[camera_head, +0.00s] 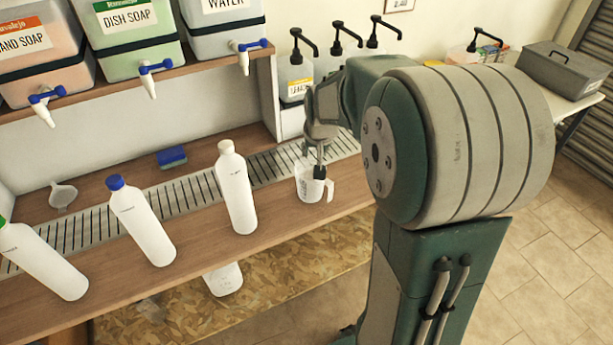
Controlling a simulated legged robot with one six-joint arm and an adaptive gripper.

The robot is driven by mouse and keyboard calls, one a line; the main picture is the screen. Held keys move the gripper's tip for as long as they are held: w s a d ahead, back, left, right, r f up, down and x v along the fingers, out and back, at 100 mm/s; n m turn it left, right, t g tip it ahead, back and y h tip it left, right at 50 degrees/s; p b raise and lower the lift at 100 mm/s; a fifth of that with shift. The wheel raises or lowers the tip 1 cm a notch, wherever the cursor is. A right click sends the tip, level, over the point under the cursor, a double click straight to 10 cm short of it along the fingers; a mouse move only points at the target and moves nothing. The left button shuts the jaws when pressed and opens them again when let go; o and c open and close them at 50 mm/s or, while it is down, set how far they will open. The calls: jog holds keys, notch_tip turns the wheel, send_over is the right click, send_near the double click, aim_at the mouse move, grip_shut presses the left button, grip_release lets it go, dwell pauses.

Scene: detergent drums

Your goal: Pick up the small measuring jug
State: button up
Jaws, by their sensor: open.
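The small measuring jug (309,186) is a white, translucent cup with dark markings and a handle on its right side. It stands upright at the right end of the wooden counter, by the slotted drain strip. My gripper (318,160) is directly above the jug, pointing down. Its dark fingertips are at the jug's rim and overlap its upper right part. The gripper is open. I cannot tell whether the fingers touch the jug wall. My arm hides part of the area behind and to the right.
A cream-capped white bottle (238,190) stands left of the jug, with a blue-capped bottle (142,222) further left. A blue sponge (172,157) and white funnel (63,195) lie near the back wall. Pump bottles (298,78) stand behind my gripper. Tapped drums (135,40) line the shelf above.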

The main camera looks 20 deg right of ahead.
jog(key=m, duration=0.2)
send_over(315, 185)
jog(key=d, duration=0.3)
jog(key=f, duration=0.9)
jog(key=shift+s+f, duration=0.2)
jog(key=shift+s, duration=0.15)
jog(key=x, duration=0.5)
jog(key=shift+d+f, duration=0.1)
jog(key=shift+f, duration=0.1)
jog(key=x, duration=0.5)
jog(key=shift+s+d+f, duration=0.25)
jog(key=shift+s+d, duration=0.05)
grip_shut()
